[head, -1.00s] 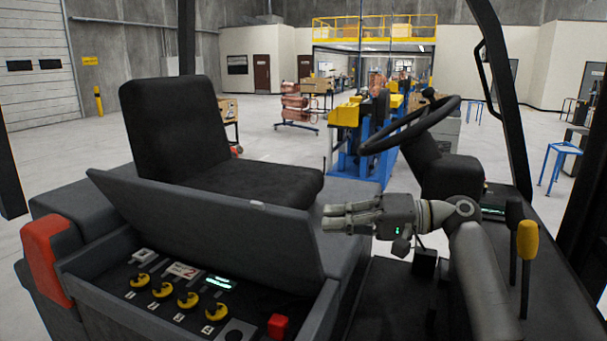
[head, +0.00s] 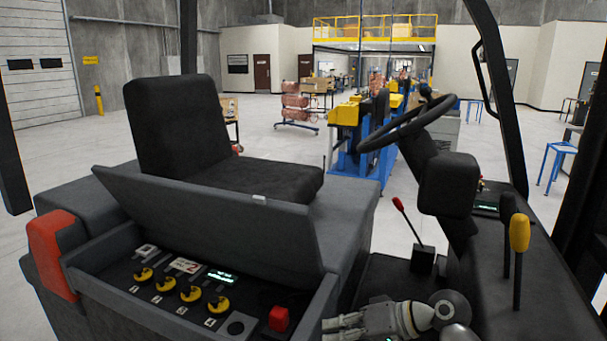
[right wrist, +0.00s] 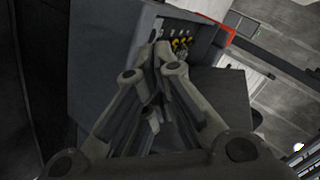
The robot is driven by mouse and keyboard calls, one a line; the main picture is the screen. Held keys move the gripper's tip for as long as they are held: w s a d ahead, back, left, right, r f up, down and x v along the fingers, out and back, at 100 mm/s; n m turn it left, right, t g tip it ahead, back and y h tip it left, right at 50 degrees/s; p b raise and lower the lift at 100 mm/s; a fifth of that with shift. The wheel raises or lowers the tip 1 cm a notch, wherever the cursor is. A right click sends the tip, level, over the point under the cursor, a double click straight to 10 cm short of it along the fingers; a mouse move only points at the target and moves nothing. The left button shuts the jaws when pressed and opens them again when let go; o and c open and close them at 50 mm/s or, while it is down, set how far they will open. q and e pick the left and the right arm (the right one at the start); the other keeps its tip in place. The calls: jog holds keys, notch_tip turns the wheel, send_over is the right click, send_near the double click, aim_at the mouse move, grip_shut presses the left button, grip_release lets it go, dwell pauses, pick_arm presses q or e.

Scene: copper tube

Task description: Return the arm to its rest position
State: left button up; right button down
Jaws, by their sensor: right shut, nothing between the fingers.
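My right gripper (head: 332,328) is low at the bottom of the head view, just right of the open control box (head: 255,300). Its fingers point left and are shut and empty. In the right wrist view the fingertips (right wrist: 155,52) come together, with the yellow knobs of the box (right wrist: 182,42) beyond them. My right arm's lower part is cut off by the bottom edge of the head view. My left gripper is not in view.
The black seat (head: 185,130), raised box lid (head: 215,215) and red corner piece (head: 52,250) are at the left. The steering wheel (head: 405,125), a red-tipped lever (head: 408,222) and a yellow-knobbed lever (head: 519,235) are at the right. Dark floor lies between.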

jog(key=s+d+f+h, duration=0.4)
jog(key=s+f+h, duration=0.1)
jog(key=s+f, duration=0.8)
jog(key=s+d+f+h, duration=0.3)
jog(key=s+d, duration=0.2)
jog(key=s, duration=0.4)
jog(key=s+d+f+h, duration=0.25)
jog(key=s+d, duration=0.25)
jog(key=s, duration=0.3)
notch_tip(320, 180, down, 31)
jog(key=s+g+b, duration=0.2)
jog(key=b, duration=0.3)
jog(key=s+d+f+b, duration=0.1)
jog(key=s+f+b, duration=0.1)
jog(key=s+f, duration=0.6)
jog(key=s+d+f+g+b, duration=0.1)
jog(key=s+d+f+b, duration=0.1)
jog(key=s+f, duration=0.6)
notch_tip(320, 180, down, 4)
jog(key=shift+s+r+h+b, duration=0.15)
jog(key=shift+h+b, duration=0.15)
jog(key=shift+h, duration=0.15)
